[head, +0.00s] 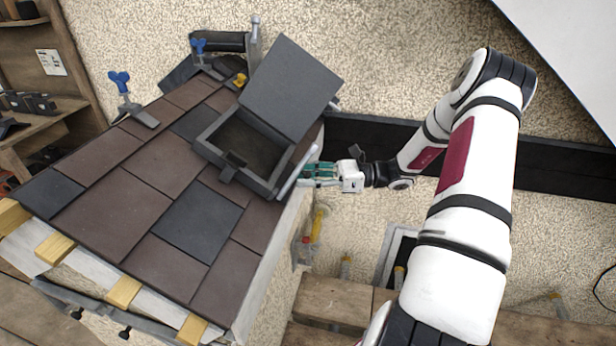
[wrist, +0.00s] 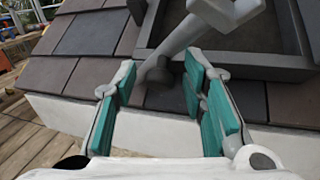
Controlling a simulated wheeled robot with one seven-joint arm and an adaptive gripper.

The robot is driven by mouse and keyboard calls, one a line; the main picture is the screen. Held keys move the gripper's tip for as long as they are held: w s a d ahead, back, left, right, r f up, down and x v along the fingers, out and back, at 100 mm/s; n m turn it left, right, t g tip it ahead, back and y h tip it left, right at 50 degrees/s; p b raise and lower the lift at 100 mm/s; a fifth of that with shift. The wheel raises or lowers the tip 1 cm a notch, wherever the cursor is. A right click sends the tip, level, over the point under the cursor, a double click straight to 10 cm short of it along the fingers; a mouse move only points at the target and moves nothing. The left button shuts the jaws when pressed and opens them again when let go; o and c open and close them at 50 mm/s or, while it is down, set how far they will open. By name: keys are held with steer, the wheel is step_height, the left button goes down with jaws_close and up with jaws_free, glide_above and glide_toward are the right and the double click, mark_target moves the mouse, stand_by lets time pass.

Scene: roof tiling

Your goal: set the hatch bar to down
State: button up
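The roof hatch has a dark square frame (head: 209,150) set in the tiles, and its grey lid (head: 290,88) stands raised and tilted back. The light grey hatch bar (head: 291,178) runs slanting along the frame's right side. In the wrist view the bar (wrist: 186,36) slants from a thick grey end at the top down to a round pivot at the lower left. My gripper (head: 306,176) is at the frame's right side, close to the bar. Its teal-padded fingers (wrist: 161,75) are apart, with the bar's lower end showing between their tips. Whether they touch it I cannot tell.
Brown and dark tiles (head: 108,196) cover the sloping roof around the hatch. A blue-handled clamp (head: 120,84) stands at the upper left edge. A dark beam (head: 365,135) runs along the wall behind my arm. Wooden planks (head: 335,300) lie below the roof edge.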

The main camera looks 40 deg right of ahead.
steer(key=shift+c, duration=0.4)
jaws_close()
